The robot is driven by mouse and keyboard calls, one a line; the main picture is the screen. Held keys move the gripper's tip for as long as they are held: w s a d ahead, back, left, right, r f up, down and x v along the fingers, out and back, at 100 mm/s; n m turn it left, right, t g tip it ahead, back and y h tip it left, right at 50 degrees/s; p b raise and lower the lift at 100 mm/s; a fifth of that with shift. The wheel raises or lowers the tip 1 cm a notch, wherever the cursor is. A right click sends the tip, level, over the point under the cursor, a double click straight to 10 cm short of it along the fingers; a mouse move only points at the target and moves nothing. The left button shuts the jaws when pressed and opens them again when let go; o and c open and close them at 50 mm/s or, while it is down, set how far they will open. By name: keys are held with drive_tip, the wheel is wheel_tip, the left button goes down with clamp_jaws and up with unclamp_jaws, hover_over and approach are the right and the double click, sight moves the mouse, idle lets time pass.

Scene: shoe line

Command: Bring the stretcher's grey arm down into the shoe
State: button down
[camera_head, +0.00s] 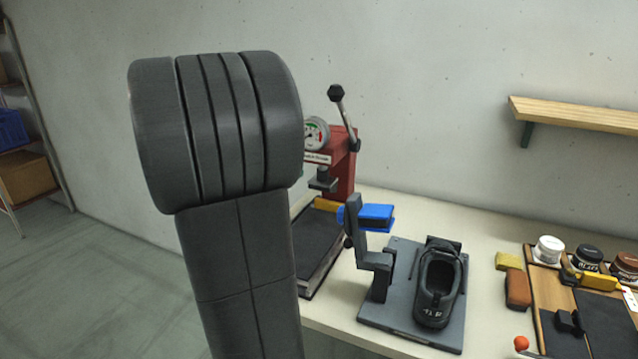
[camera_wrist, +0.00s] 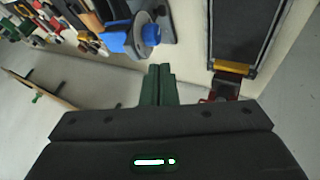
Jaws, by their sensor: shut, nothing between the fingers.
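The stretcher's grey arm (camera_head: 353,222) stands raised beside the shoe, with a blue part (camera_head: 376,217) near its top pointing right. The black shoe (camera_head: 439,285) sits on the grey base plate (camera_head: 392,322), its opening upward. In the wrist view the blue part (camera_wrist: 118,40) shows at the upper left, next to a grey rounded piece. My gripper (camera_wrist: 160,68) shows there with its dark green fingers together and empty. The fingertips appear below and right of the blue part, apart from it in the picture. The gripper is not visible in the head view.
A red press (camera_head: 341,165) with a gauge and lever stands behind the stretcher, with a dark plate (camera_head: 318,240) in front. Blocks and a tray with jars (camera_head: 549,249) lie at right. A wooden shelf (camera_head: 575,115) is on the wall. My arm blocks the left middle.

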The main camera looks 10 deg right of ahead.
drive_tip(key=d+f+p, duration=0.1)
drive_tip(key=d+f, duration=0.5)
drive_tip(key=d, duration=0.3)
drive_tip(key=shift+s, duration=0.4)
drive_tip(key=shift+d, duration=0.15)
